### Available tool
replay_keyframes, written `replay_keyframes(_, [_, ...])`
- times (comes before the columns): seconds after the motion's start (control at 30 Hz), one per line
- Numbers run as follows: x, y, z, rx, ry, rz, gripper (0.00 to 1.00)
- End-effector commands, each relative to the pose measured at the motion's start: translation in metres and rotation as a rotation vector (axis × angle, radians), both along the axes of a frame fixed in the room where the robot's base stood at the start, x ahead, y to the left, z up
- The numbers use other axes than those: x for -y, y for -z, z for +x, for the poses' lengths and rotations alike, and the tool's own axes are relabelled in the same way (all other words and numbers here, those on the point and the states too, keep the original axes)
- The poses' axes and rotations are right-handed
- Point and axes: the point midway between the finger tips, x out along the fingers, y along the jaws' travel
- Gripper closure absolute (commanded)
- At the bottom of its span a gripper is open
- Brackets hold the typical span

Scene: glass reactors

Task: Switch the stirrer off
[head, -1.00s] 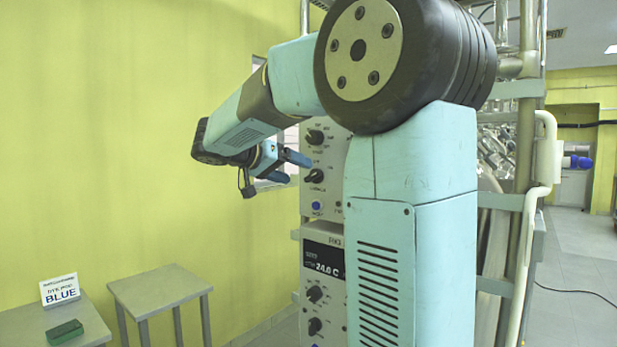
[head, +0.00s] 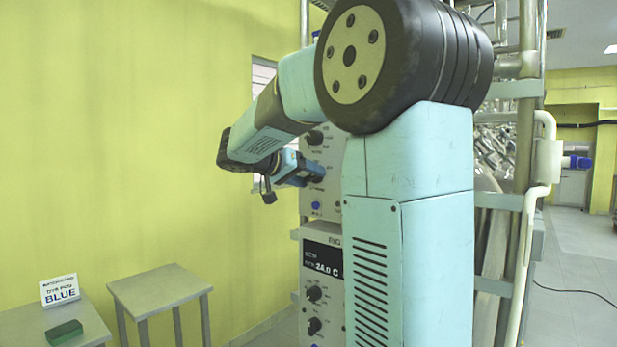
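A white control panel (head: 327,150) on the metal frame carries an upper black knob (head: 315,137), a second knob and a blue button (head: 316,205). My gripper (head: 312,171) is at the panel, at the height of the second knob, below the upper knob and above the blue button. Its fingers largely cover the second knob. I cannot tell whether they touch it, or whether they are open or shut. The labels are too small to read, so which control belongs to the stirrer is unclear.
A lower panel with a display (head: 323,260) reading about 24.0 C has two knobs (head: 314,294). My own arm hides the panels' right side. Two small grey tables (head: 160,287) stand at lower left; one bears a "BLUE" sign (head: 60,290) and a green block (head: 64,329).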

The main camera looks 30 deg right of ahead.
Motion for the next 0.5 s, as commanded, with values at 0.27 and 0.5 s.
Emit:
replay_keyframes(0.27, [-0.0003, 0.0001, 0.0003, 0.0, -0.001, 0.001, 0.65])
replay_keyframes(0.5, [0.0024, 0.0004, 0.0002, -0.004, 0.001, -0.001, 0.75])
